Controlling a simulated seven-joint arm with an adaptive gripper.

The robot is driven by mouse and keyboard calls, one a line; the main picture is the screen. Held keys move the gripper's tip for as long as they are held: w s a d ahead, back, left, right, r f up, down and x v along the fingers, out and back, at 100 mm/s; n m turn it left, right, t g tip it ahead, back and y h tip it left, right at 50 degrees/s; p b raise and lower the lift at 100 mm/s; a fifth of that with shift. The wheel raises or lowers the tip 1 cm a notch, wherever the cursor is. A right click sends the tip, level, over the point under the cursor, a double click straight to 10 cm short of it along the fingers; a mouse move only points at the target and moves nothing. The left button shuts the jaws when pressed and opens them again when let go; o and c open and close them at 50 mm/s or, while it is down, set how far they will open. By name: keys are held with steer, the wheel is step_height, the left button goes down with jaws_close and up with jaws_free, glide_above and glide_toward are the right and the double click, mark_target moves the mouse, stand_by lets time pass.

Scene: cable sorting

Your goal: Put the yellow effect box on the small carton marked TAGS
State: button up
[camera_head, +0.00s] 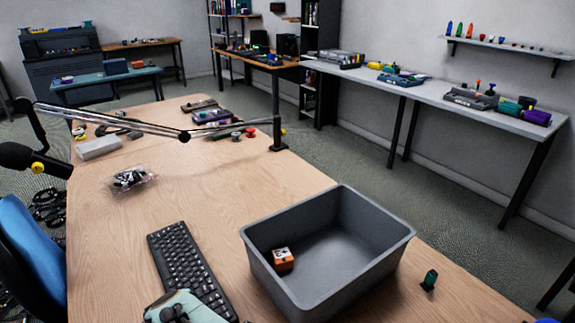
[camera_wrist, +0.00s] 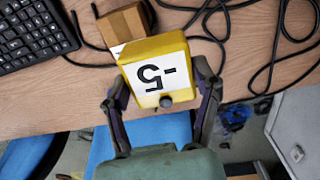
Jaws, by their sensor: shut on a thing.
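In the wrist view, my gripper (camera_wrist: 163,86) is shut on the yellow effect box (camera_wrist: 155,50), with one finger on each side. The box has a white face with a black "-5" that reads upside down, and a dark knob at its near edge. A small brown carton (camera_wrist: 124,24) sits on the wooden desk just beyond the box. A sliver of white label shows on it, but no word can be read. The box overlaps the carton's near edge in the picture; I cannot tell whether they touch. I cannot make out the yellow box or the carton in the head view.
A black keyboard (camera_wrist: 35,35) lies left of the carton; it also shows in the head view (camera_head: 188,270). Black cables (camera_wrist: 262,60) loop across the desk at right. A small green object (camera_head: 429,280) stands right of the bin.

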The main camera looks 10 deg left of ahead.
steer(key=w+a+f, duration=0.1)
steer(key=f, duration=0.1)
steer(key=w+a+f, duration=0.1)
steer(key=a+f, duration=0.1)
steer(key=w+a+f, duration=0.1)
steer(key=f, duration=0.1)
steer(key=shift+w+a, duration=0.1)
steer(key=shift+a, duration=0.1)
steer(key=shift+w+a+f, duration=0.1)
steer(key=shift+a+f, duration=0.05)
steer(key=shift+f, duration=1.5)
steer(key=shift+f, duration=0.1)
steer(key=o, duration=1.2)
steer(key=shift+o, duration=0.2)
step_height(320, 180, up, 12)
